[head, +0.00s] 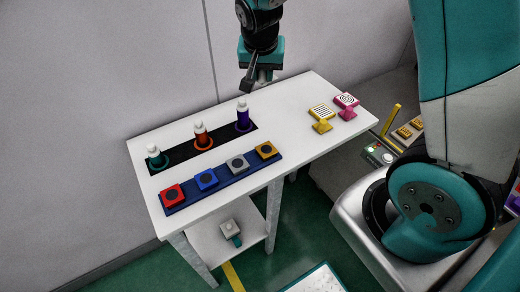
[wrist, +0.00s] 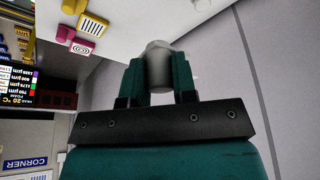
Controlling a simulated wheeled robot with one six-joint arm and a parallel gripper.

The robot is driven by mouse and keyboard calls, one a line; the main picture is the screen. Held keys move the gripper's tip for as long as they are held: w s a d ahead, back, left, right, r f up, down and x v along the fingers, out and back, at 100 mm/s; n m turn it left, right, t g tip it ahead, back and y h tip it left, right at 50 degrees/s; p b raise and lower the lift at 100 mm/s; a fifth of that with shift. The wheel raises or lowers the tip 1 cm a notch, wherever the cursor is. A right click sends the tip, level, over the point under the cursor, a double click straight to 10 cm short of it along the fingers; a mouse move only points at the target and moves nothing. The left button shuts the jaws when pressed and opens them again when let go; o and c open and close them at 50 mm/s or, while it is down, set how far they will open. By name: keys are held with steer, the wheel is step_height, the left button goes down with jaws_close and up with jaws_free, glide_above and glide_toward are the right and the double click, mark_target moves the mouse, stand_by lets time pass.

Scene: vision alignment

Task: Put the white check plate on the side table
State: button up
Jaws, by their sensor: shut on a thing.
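My gripper (wrist: 158,88) is shut on a pale grey-white piece, which I take to be the white check plate (wrist: 157,62). No pattern on it shows in the wrist view. In the head view my gripper (head: 258,74) hangs above the far edge of the white side table (head: 292,100), with a dark slanted part at its tip, apart from the tabletop. A yellow striped plate (head: 321,111) and a pink ringed plate (head: 345,100) lie at the table's right end; they also show at the top of the wrist view.
Several coloured blocks sit on a blue strip (head: 222,183). Bottles in coloured rings (head: 201,135) stand on a black strip. A small white object with a teal part (head: 230,229) lies on the lower shelf. The tabletop between bottles and plates is bare. A wall (head: 110,75) stands behind.

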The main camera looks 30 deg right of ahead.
mark_target(262, 135)
steer(key=shift+s+a+m+b, duration=0.15)
steer(key=shift+m+b, duration=0.25)
steer(key=shift+m, duration=0.3)
step_height(262, 135, down, 19)
steer(key=shift+f+p, duration=0.15)
steer(key=shift+p, duration=0.55)
steer(key=shift+f, duration=0.15)
steer(key=o, duration=0.9)
steer(key=shift+o, duration=0.2)
